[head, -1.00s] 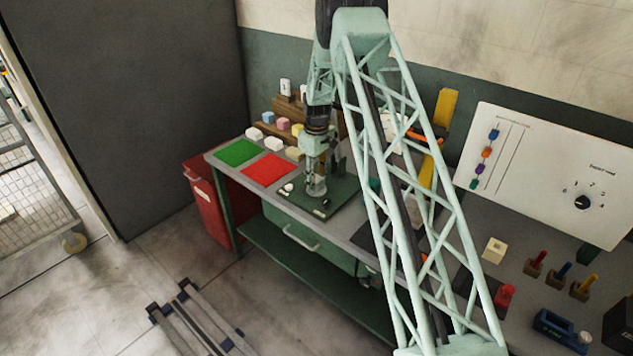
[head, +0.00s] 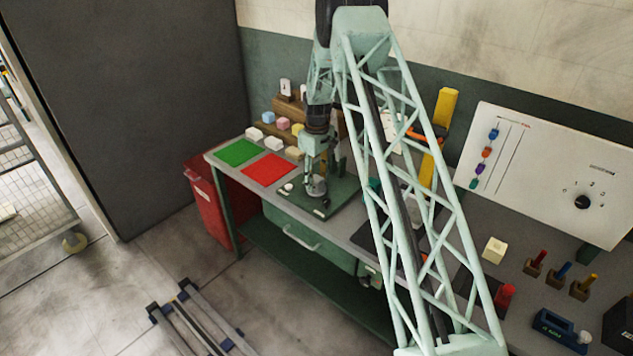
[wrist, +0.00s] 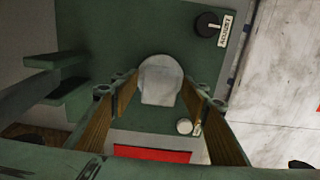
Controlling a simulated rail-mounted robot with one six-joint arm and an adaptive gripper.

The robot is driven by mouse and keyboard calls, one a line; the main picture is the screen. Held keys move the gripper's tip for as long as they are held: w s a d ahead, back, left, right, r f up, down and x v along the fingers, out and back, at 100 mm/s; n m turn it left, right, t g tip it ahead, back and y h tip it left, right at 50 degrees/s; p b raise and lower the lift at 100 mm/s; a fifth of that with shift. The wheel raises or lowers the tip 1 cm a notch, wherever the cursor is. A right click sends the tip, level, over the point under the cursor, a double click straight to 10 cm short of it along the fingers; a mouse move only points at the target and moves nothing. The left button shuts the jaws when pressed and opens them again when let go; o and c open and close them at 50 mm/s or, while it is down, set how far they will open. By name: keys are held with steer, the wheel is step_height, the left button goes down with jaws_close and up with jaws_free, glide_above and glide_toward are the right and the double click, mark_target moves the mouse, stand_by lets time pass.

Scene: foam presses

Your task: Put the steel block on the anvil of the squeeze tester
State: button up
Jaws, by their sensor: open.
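The squeeze tester has a dark green base (head: 322,208) on the bench. Its round grey anvil (wrist: 160,64) lies below my gripper in the wrist view, and it shows small in the head view (head: 317,191). A pale grey square shape, seemingly the steel block (wrist: 158,90), sits on the anvil, overlapping its lower part in the wrist view. My gripper (wrist: 161,104) is open, its brown-padded fingers on either side of the block and apart from it. In the head view I cannot clearly tell the block from the anvil.
Green (head: 237,152) and red (head: 269,169) mats lie left of the tester. Foam cubes, including a pink one (head: 283,123), stand behind. A black knob (wrist: 207,24) and a white button (wrist: 184,126) are on the tester base. A dial panel (head: 550,170) stands right.

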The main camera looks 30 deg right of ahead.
mark_target(316, 178)
step_height(316, 178, up, 12)
steer(key=shift+b, duration=0.35)
stand_by(0.4)
stand_by(0.6)
